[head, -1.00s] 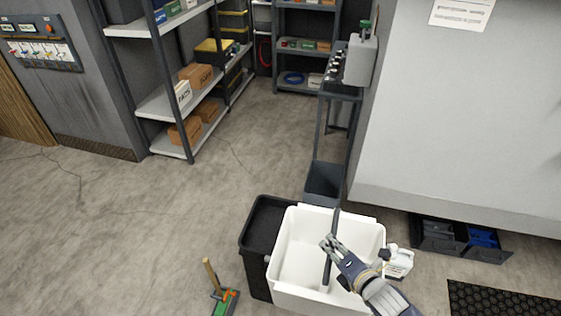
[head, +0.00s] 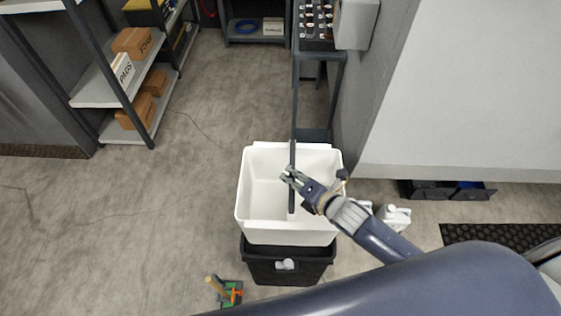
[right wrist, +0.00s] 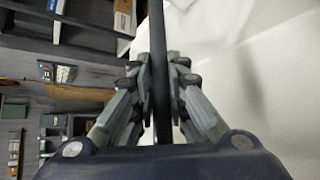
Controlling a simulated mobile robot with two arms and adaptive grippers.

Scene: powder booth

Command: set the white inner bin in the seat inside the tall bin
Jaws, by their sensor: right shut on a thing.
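The white inner bin (head: 287,231) is in the middle of the head view, upright, with a dark bar handle (head: 292,160) across its top. My right gripper (head: 289,177) is shut on that handle. In the right wrist view the gripper (right wrist: 160,95) has the dark handle between its fingers, with the white bin (right wrist: 240,80) at right. The tall black bin (head: 287,265) shows just below the white bin in the picture, which overlaps and hides much of it. Its seat is hidden, and I cannot tell whether the two bins touch. My left gripper is not in view.
A broom-like tool (head: 228,291) with a wooden handle is on the floor at lower left. White jugs (head: 395,217) stand right of the bins. A metal rack (head: 318,75) stands behind. Shelving (head: 105,85) is at left. Floor left of the bins is largely clear.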

